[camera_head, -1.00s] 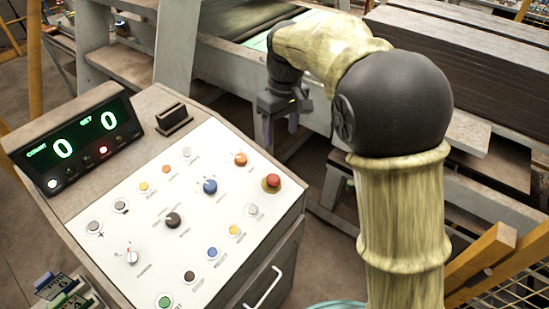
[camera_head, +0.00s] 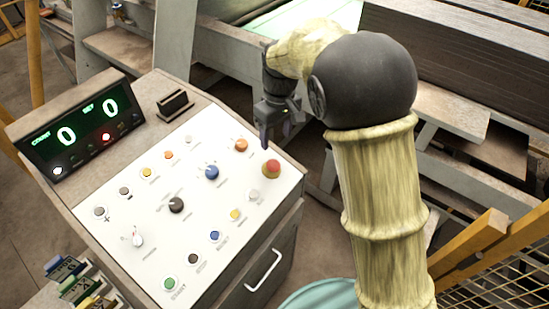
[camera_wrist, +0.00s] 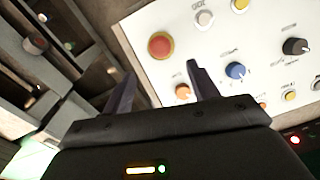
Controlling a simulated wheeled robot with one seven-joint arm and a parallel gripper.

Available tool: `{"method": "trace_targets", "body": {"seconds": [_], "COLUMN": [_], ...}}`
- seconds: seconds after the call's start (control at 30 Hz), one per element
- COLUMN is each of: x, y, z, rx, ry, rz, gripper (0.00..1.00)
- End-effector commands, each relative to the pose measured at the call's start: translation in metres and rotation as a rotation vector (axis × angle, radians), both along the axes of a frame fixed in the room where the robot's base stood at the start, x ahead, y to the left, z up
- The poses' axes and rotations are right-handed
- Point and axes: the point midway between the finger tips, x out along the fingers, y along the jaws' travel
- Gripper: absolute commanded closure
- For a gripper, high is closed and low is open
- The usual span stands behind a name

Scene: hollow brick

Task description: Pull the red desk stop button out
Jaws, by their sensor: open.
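The red desk stop button (camera_head: 271,168) is a round red mushroom head on a yellow ring, near the right corner of the white control panel (camera_head: 135,195). In the wrist view the red button (camera_wrist: 160,45) lies beyond my fingertips, above the gap between them. My gripper (camera_head: 272,135) is open and empty, pointing down just behind and above the button, apart from it. In the wrist view both fingers of my gripper (camera_wrist: 160,78) show spread apart. Whether the button is pushed in or out cannot be told.
An orange button (camera_head: 241,145), a blue knob (camera_head: 211,172) and a white button (camera_head: 254,195) sit near the red one. A display (camera_head: 85,130) stands at the panel's left. The conveyor frame (camera_head: 230,65) rises behind my gripper.

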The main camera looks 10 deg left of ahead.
Motion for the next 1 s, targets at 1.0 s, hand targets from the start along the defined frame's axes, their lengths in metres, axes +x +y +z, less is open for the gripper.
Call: {"method": "trace_targets", "body": {"seconds": [1.0], "x": [-0.005], "y": [0.003], "z": [-0.105], "rx": [-0.001], "ry": [-0.001], "rz": [-0.001], "gripper": [0.49]}}
